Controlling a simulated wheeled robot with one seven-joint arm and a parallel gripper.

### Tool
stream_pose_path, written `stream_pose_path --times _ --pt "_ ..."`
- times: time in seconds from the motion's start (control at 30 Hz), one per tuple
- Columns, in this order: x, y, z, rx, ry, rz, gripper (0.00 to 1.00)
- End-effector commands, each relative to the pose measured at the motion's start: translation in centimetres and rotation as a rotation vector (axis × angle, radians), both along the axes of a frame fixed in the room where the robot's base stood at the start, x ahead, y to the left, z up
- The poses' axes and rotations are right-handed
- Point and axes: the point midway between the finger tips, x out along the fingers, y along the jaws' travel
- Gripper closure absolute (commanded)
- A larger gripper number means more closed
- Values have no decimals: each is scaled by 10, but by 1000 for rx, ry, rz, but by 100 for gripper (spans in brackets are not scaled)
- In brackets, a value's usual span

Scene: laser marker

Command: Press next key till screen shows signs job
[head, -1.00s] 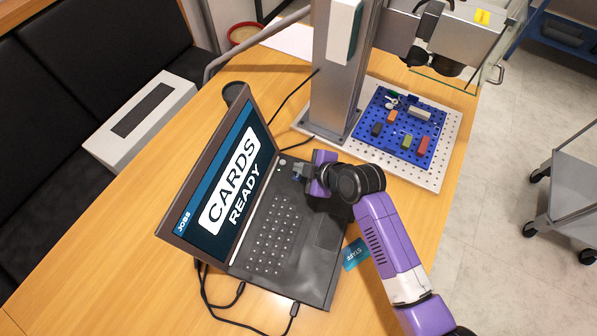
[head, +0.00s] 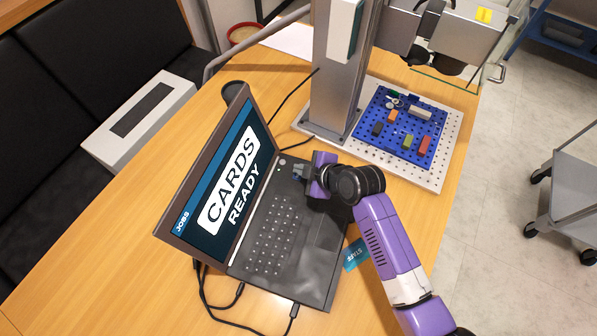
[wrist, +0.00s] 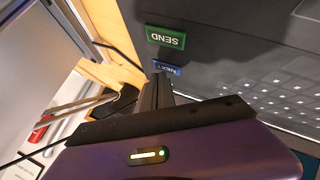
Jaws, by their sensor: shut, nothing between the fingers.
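The laptop screen (head: 232,188) reads "CARDS READY" under a "JOBS" heading. My gripper (head: 298,172) is over the far end of the laptop's keyboard deck (head: 322,245), shut and empty. In the wrist view my gripper's shut fingertips (wrist: 160,80) are right by the blue NEXT key (wrist: 167,68); I cannot tell whether they touch it. The green SEND key (wrist: 165,37) lies just beyond the blue key in that view. In the head view my gripper largely hides these keys.
A metal column (head: 340,85) and a blue pegboard (head: 402,128) with small coloured blocks stand behind the laptop. A STAFF card (head: 354,255) lies beside it, near my arm. Cables (head: 215,300) run along its left side. A grey-white box (head: 140,120) is at the left.

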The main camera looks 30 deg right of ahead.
Motion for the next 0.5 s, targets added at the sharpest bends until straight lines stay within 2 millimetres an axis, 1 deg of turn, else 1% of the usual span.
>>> stream_pose_path --times 0.5 --pt "0 0 -5 0 0 0 100"
